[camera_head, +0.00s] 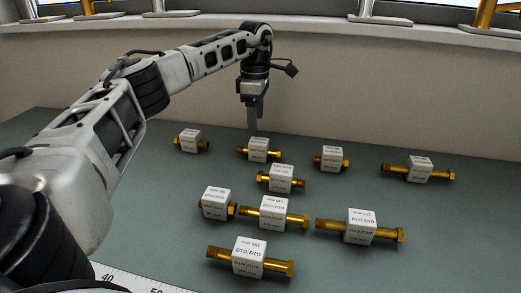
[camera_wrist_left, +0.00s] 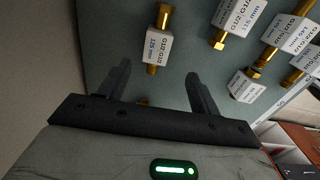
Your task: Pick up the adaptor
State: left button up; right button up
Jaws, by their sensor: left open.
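Several brass adaptors, each with a white labelled block around its middle, lie on the green-grey bench. My left gripper (camera_head: 255,118) points down, open and empty, just above and behind the back-row adaptor (camera_head: 258,149). Other adaptors include the back-left one (camera_head: 189,141), the one just in front (camera_head: 280,179) and the front one (camera_head: 248,257). In the left wrist view, my open fingers (camera_wrist_left: 160,88) have an adaptor (camera_wrist_left: 158,47) beyond their tips, apart from them. A bit of brass shows low between the fingers, mostly hidden. My right gripper is out of view.
More adaptors lie at right on the bench (camera_head: 420,168) and nearer the front (camera_head: 361,226). A pale wall (camera_head: 370,75) rises behind the bench. A ruler strip (camera_head: 125,278) runs along the front edge. The bench is bare at the right front.

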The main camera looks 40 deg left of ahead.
aim_at(259, 141)
pick_arm(q)
jog(key=f, duration=0.5)
jog(key=w+f, duration=0.1)
jog(key=f, duration=0.2)
jog(key=shift+d+f+p, duration=0.15)
jog(key=shift+p, duration=0.15)
jog(key=c, duration=1.1)
